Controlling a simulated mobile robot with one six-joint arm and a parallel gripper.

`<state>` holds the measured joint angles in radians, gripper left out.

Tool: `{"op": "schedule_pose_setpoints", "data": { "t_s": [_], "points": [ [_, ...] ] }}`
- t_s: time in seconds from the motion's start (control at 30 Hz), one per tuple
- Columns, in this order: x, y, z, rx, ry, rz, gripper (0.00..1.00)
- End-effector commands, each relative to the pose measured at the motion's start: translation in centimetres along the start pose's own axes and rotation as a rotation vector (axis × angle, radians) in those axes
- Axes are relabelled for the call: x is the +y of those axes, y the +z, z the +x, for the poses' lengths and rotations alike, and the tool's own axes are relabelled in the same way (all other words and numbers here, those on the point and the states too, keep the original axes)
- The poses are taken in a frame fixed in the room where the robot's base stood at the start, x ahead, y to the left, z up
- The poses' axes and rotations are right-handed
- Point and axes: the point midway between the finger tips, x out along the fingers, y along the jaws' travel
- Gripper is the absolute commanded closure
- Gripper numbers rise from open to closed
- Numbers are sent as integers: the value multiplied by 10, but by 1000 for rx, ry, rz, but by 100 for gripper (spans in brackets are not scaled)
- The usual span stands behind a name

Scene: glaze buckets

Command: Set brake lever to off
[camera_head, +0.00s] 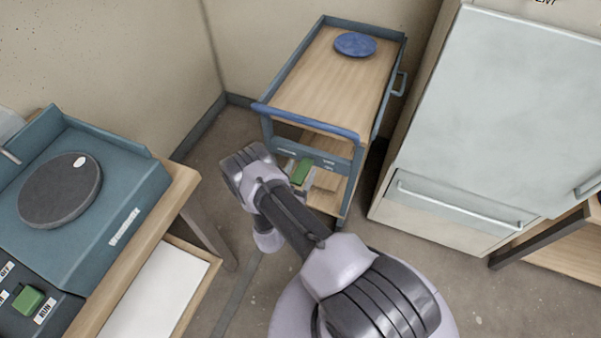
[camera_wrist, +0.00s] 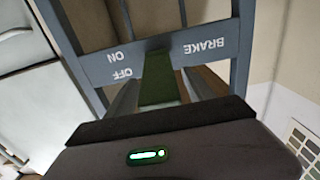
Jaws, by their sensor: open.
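The green brake lever (camera_wrist: 158,80) stands out from the cart's blue-grey end panel, beside the words ON and OFF. BRAKE is printed on its other side; all labels look upside down in the wrist view. I cannot tell for sure which setting the lever is at. My gripper (camera_wrist: 163,98) is open, with one finger on each side of the lever and gaps that look narrow. In the head view the lever (camera_head: 301,172) shows green by my gripper (camera_head: 300,180), below the cart's top; my wrist hides part of the fingers.
The cart (camera_head: 310,85) has a wooden top with a blue round plate (camera_head: 355,44) on it. A white cabinet (camera_head: 500,110) stands close on its right. At left is a bench with a teal machine (camera_head: 120,200) and a dark disc. Grey floor lies between.

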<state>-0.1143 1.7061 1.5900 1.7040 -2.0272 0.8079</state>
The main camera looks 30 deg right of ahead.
Motion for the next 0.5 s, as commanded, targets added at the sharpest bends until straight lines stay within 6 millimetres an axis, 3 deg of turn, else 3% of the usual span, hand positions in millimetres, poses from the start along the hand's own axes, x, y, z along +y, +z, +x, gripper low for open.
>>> {"op": "schedule_pose_setpoints", "data": {
  "t_s": [0.13,0.4,0.43,0.5],
  "points": [
    [0,0,0,0,0,0,42],
    [0,0,0,0,0,0,95],
    [0,0,0,0,0,0,100],
    [0,0,-1,0,0,0,100]
  ]
}}
